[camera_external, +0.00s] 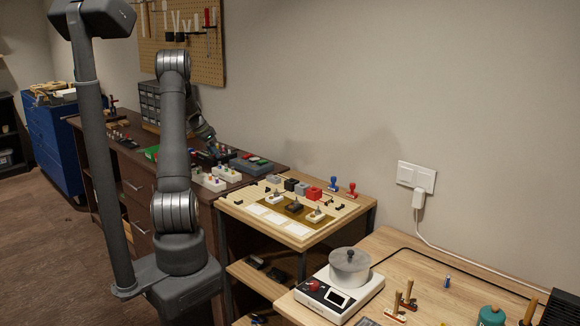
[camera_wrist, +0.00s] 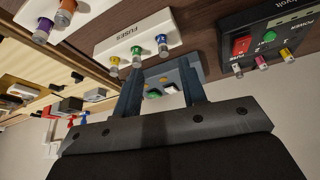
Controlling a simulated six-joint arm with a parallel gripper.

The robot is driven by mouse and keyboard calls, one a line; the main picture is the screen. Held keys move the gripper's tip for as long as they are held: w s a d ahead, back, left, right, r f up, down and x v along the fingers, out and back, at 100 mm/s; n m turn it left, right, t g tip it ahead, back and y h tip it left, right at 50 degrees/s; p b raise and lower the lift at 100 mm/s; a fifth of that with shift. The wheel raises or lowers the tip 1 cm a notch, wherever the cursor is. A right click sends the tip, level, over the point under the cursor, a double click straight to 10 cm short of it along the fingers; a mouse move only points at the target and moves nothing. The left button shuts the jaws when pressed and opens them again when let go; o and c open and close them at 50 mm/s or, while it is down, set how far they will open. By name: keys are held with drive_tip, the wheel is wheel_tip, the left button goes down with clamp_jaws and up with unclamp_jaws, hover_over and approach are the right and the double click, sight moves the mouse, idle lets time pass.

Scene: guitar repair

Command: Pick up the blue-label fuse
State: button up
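The blue-label fuse (camera_wrist: 162,43) stands in a white holder marked FUSES (camera_wrist: 125,40) in the wrist view. A green-label fuse (camera_wrist: 136,55) and a yellow-label fuse (camera_wrist: 114,65) stand in the same holder. My gripper (camera_wrist: 160,68) is open, its two dark fingers apart with nothing held between them. In the wrist picture, the fingertips end just below the blue-label and green-label fuses, apart from them as far as I can tell. In the external view my gripper (camera_external: 206,136) is over the dark workbench, partly behind my arm. The blue label is too small to tell there.
A second white holder with orange-label and purple-label fuses (camera_wrist: 50,25) is at upper left. A black box with a red switch (camera_wrist: 270,45) and several fuses is at right. A grey box with buttons (camera_wrist: 168,87) shows between my fingers. The dark workbench (camera_external: 270,172) is crowded.

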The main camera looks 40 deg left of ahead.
sight(220, 167)
drive_tip(key=x, duration=0.5)
drive_tip(key=shift+w+a+f, duration=0.1)
drive_tip(key=shift+w+a, duration=0.05)
drive_tip(key=shift+a, duration=0.15)
drive_tip(key=shift+c, duration=0.5)
clamp_jaws()
